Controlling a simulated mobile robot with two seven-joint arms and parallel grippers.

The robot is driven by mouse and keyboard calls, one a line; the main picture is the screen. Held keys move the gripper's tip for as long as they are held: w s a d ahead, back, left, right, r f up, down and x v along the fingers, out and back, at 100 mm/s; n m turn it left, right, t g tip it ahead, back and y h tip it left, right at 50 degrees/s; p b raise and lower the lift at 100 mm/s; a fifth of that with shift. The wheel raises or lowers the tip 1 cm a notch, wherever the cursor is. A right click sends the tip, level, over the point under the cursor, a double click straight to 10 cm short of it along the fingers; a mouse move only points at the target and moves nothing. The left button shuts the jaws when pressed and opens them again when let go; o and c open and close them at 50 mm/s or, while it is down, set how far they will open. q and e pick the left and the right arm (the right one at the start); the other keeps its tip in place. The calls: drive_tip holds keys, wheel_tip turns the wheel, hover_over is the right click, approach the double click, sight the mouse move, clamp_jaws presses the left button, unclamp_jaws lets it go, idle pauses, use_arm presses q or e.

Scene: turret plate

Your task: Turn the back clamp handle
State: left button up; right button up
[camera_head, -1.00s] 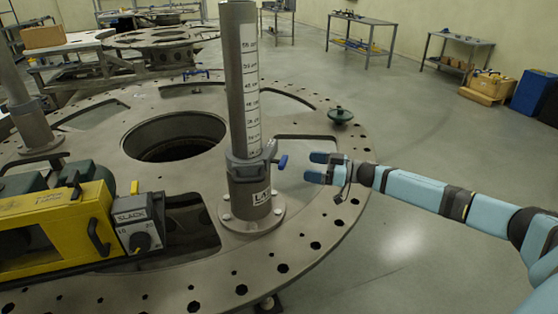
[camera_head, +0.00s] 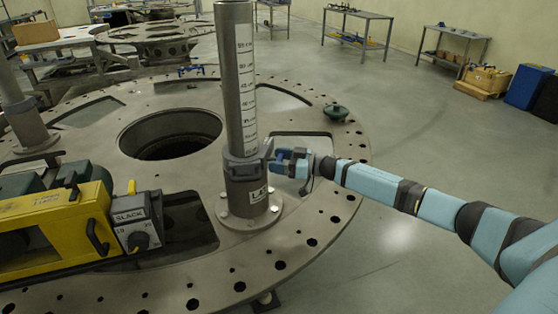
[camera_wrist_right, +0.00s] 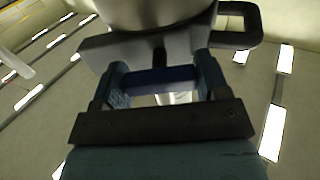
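A grey clamp (camera_head: 240,168) sits around the lower part of the upright metal post, and its grey body also shows at the top of the wrist view (camera_wrist_right: 100,48). Its blue handle (camera_wrist_right: 162,77) is on the side facing my right gripper, joined by a short dark stem. My right gripper (camera_head: 283,162) is at the handle, with its fingers spread on either side of it. In the right wrist view the blue bar spans the gap between the fingers. Whether both fingers press on it is unclear. My left gripper is not in view.
The post (camera_head: 236,80) with a printed scale stands on a large round plate (camera_head: 300,222) with holes. A yellow machine (camera_head: 60,235) sits at left. A dark green knob-like piece (camera_head: 336,112) lies near the right rim. Open floor lies right.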

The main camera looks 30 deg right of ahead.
drive_tip(key=c, duration=0.4)
